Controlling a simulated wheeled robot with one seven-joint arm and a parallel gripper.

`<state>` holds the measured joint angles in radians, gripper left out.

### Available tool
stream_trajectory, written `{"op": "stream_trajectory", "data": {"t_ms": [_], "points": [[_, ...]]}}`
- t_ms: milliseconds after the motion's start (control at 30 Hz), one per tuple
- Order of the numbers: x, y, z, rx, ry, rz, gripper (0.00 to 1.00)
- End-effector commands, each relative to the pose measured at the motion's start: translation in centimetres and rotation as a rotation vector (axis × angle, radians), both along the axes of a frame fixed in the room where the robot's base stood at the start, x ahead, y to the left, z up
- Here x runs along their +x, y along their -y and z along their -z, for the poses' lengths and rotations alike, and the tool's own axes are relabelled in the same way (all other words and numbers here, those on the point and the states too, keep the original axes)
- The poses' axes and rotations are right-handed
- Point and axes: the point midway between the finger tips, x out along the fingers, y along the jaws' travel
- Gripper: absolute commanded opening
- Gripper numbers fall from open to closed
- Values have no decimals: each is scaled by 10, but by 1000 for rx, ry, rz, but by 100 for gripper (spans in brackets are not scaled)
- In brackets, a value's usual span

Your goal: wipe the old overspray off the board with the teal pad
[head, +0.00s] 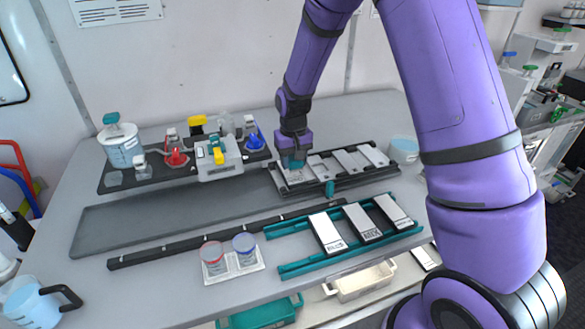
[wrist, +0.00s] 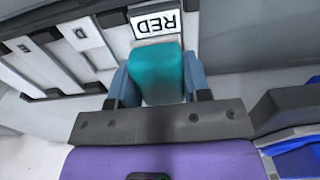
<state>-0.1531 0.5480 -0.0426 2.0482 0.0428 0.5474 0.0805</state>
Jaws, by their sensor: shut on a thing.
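My gripper (head: 293,158) is shut on the teal pad (wrist: 156,74), which sits between its two blue-grey fingers in the wrist view. The pad is over the leftmost white panel (head: 297,176) in the dark back rack (head: 345,183), close to the panel; I cannot tell whether it touches. A long dark grey board (head: 160,218) lies flat on the bench to the left. I cannot make out overspray on it or on the panels.
A dark tray (head: 115,181) with bottles, red and blue flasks and a grey device stands at the back left. A teal rack (head: 290,268) with white labelled panels and a holder with two cups (head: 230,260) lie in front. A pale blue cup (head: 404,149) stands right.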

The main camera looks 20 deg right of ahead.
Motion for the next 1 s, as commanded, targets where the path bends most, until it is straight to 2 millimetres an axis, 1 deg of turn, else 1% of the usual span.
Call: {"op": "stream_trajectory", "data": {"t_ms": [33,200,400,500,1000], "points": [[1,1,-6,0,3,0,6],[2,3,-21,0,3,1,6],[3,5,-38,0,3,1,6],[3,5,-44,0,2,1,6],[3,6,-46,0,1,1,6]]}}
